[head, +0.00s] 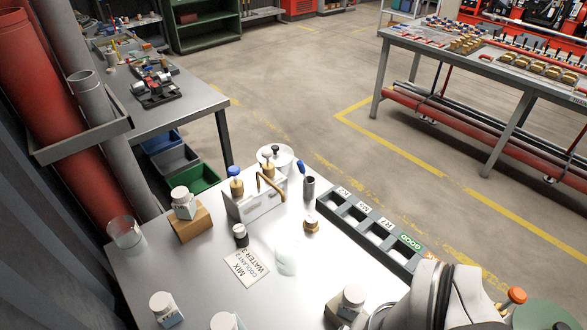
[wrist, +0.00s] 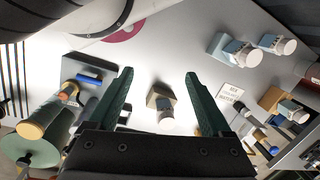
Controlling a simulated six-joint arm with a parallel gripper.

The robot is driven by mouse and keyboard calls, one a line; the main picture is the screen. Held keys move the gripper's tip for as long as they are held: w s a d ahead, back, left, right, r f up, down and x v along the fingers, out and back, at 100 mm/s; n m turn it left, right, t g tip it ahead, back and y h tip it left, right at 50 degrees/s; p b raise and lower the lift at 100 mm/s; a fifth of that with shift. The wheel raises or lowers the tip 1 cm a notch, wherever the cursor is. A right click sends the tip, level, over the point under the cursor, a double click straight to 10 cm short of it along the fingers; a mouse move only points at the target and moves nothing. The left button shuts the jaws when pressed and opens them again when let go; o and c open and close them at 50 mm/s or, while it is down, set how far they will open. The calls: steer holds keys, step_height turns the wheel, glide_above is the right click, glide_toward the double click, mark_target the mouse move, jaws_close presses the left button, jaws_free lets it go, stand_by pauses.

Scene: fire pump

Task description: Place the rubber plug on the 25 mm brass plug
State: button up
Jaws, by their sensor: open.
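My gripper (wrist: 158,73) is open and empty in the wrist view, its two dark green fingers spread above the table. A small black-topped piece (head: 240,235), perhaps the rubber plug, stands by the label card in the head view. A small brass piece (head: 311,225), perhaps the 25 mm brass plug, stands to its right, apart from it. I cannot read a size on it. A metal stand (head: 259,202) behind them holds brass-coloured fittings, one with a blue top (head: 236,180). The fingers do not show in the head view.
A bottle on a block (wrist: 160,104) lies between the fingers in the wrist view. Other bottles (head: 166,307), a blocked bottle (head: 183,203), a glass beaker (head: 126,234) and a clear vessel (head: 286,257) stand around. A dark labelled tray (head: 378,216) lines the right edge.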

steer(key=w+a+r+n, duration=0.2)
steer(key=w+r+n, duration=0.1)
steer(key=w, duration=0.4)
steer(key=w+a+r+n, duration=0.1)
steer(key=w+r+n, duration=0.15)
steer(key=w, duration=0.45)
steer(key=n+h, duration=0.2)
steer(key=n, duration=1)
glide_above(239, 229)
step_height(239, 229, down, 9)
step_height(239, 229, down, 16)
steer(key=shift+r, duration=0.2)
steer(key=shift+f, duration=0.45)
steer(key=shift+r, duration=0.1)
jaws_close()
